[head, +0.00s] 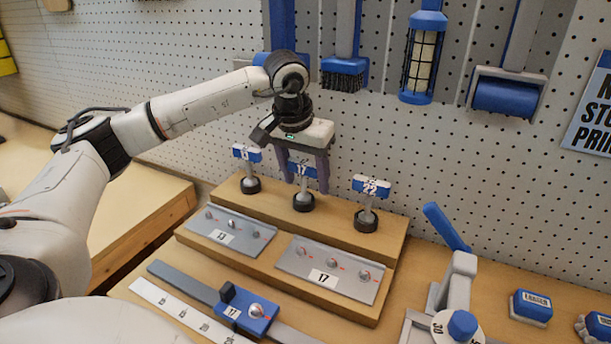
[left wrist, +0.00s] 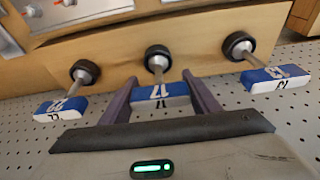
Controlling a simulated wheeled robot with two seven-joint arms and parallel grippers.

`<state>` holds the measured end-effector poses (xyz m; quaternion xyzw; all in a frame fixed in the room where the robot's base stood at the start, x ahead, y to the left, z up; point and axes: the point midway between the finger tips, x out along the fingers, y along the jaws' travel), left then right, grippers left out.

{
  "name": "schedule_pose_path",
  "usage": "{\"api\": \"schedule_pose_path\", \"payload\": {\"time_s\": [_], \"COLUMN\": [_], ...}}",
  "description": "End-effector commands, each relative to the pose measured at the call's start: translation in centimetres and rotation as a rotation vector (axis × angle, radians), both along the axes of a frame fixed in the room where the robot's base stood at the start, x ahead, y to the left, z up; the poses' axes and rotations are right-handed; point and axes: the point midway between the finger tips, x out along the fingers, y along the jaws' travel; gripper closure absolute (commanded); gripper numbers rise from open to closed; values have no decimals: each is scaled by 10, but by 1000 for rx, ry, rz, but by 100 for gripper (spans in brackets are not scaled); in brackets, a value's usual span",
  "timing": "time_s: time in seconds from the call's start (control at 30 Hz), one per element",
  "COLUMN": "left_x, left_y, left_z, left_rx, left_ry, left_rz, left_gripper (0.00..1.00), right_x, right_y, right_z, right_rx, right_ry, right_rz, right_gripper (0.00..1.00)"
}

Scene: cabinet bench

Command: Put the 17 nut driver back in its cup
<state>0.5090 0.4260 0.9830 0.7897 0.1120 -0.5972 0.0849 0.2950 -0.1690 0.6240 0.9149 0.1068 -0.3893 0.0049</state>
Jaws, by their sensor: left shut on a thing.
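The 17 nut driver (head: 304,172) has a blue and white T-handle marked 17 and a metal shaft. It stands about upright at the middle black cup (head: 303,203) on the wooden step, and its shaft meets the cup's opening. How deep it sits is not clear. My left gripper (head: 302,180) points down from above and is shut on the handle, one purple finger at each end. In the left wrist view, the handle (left wrist: 160,93) lies between the fingers and the shaft runs to the middle cup (left wrist: 158,54). My right gripper is not in view.
The 22 driver (head: 370,187) stands in a cup to the right, and another driver (head: 247,153) to the left. Grey plates marked 13 (head: 226,230) and 17 (head: 326,270) lie on the lower step. A pegboard (head: 420,140) with hanging tools rises close behind.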

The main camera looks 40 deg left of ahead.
Motion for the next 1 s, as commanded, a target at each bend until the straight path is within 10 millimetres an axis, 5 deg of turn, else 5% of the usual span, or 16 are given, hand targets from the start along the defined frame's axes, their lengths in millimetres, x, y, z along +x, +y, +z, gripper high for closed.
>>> {"api": "schedule_pose_path", "payload": {"time_s": [0.17, 0.2, 0.33, 0.7, 1.0], "left_x": [0, 0, 0, 0, -14], "left_y": [0, 0, 0, 0, -4], "left_z": [1, 1, 1, 2, 56], "left_rx": [1, 1, 0, 0, 1], "left_ry": [-2, -2, -1, 0, -5], "left_rz": [0, 0, 0, 0, -1], "left_gripper": [74, 42, 22, 22, 22], "right_x": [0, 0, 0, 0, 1], "right_y": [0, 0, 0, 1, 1], "right_z": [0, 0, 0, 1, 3], "right_rx": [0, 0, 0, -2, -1], "right_ry": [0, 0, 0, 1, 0], "right_rz": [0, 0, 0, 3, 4], "right_gripper": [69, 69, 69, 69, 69]}}
